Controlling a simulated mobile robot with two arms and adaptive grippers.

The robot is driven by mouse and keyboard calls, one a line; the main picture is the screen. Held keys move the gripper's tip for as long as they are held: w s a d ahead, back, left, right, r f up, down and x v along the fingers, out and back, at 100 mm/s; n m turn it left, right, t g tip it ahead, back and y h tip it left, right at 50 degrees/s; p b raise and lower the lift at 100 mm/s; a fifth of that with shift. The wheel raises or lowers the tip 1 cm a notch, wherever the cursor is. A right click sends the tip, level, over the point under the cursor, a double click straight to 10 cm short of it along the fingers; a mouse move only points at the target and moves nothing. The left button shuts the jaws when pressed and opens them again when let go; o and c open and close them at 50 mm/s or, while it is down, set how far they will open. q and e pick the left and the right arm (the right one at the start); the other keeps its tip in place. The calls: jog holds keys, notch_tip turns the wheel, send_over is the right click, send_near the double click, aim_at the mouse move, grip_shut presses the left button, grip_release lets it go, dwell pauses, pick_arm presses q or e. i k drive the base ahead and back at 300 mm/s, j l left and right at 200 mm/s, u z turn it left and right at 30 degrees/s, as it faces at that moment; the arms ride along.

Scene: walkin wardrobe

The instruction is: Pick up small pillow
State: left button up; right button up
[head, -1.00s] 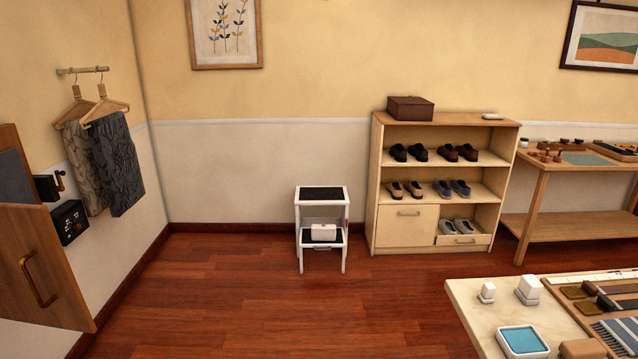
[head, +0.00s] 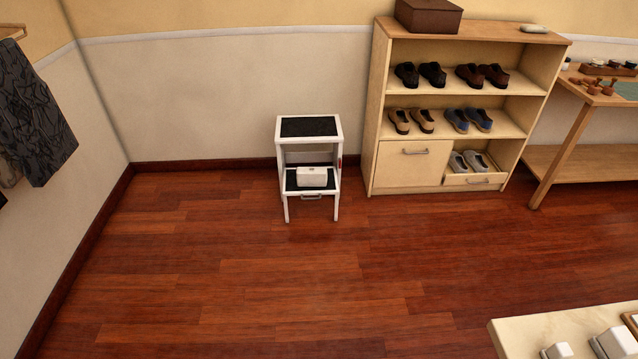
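I cannot identify a small pillow for certain. A small white block-shaped object with rounded edges (head: 312,177) rests on the lower step of a white step stool (head: 280,160). A small pale flat object (head: 535,28) lies on top of the shoe shelf at its right end; it is too small to tell what it is. Neither of my grippers is in view.
The wooden shoe shelf (head: 368,165) with several pairs of shoes and a brown box (head: 428,16) stands right of the stool. A wooden table (head: 560,160) is at far right, a pale counter (head: 510,335) at lower right. Dark clothing (head: 38,110) hangs left. The floor (head: 240,270) ahead is clear.

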aim_at(306, 177)
jog(key=i+l+u, duration=0.1)
jog(key=i, duration=0.4)
jog(key=i+z, duration=0.3)
jog(key=i, duration=0.4)
